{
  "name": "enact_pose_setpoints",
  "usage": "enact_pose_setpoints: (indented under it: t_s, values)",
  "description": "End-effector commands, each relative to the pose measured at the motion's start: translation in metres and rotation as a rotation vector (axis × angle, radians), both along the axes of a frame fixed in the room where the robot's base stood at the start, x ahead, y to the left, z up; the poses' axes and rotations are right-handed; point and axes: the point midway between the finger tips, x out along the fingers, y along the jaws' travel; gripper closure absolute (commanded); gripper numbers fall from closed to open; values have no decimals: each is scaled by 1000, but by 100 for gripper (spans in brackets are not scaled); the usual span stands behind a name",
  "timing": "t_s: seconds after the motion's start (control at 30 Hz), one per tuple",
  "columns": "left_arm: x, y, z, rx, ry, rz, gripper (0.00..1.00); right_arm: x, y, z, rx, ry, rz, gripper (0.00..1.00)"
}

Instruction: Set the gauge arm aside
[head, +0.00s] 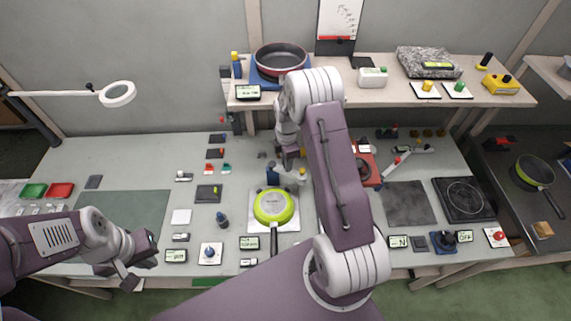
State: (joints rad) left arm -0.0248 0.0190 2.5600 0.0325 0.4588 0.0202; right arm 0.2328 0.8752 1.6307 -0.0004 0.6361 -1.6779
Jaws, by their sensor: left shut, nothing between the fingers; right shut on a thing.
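A small arm with a blue post (271,174), a pale bar and an orange tip (301,175) stands just behind the green pan (272,206); I take it for the gauge arm. My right gripper (291,165) reaches down to the bar from behind and is shut on it; its fingertips are small and partly hidden by my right arm. The green pan rests on a pale square plate (290,223) with its handle toward me. My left gripper (138,272) is shut and empty at the front left, over the table's near edge, well apart from the gauge arm.
A red pan (281,57) sits on the raised back shelf. A red device (371,166) and a jointed white arm (405,153) stand right of my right arm. A dark plate (409,203) lies bare at right. A grey-green mat (135,215) is clear at left.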

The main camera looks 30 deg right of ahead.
Motion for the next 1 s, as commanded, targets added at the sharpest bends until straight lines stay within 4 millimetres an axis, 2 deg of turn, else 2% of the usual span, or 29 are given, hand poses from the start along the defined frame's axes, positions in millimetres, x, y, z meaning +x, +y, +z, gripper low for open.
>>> enact_pose_setpoints:
  t_s: [0.63, 0.67, 0.7, 0.73, 1.0]
  values:
    - [0, 0, 0, 0, 0, 0, 100, 4, -2, 1, -1, -6, 44, 100]
    - [0, 0, 0, 0, 0, 0, 100, 4, -2, 1, -1, -6, 44, 73]
    - [0, 0, 0, 0, 0, 0, 100, 4, -2, 1, -1, -6, 44, 62]
    - [0, 0, 0, 0, 0, 0, 100, 3, -2, 1, -1, -5, 44, 57]
    - [0, 0, -1, 0, 0, 0, 100, 2, -2, 1, 0, -2, 45, 57]
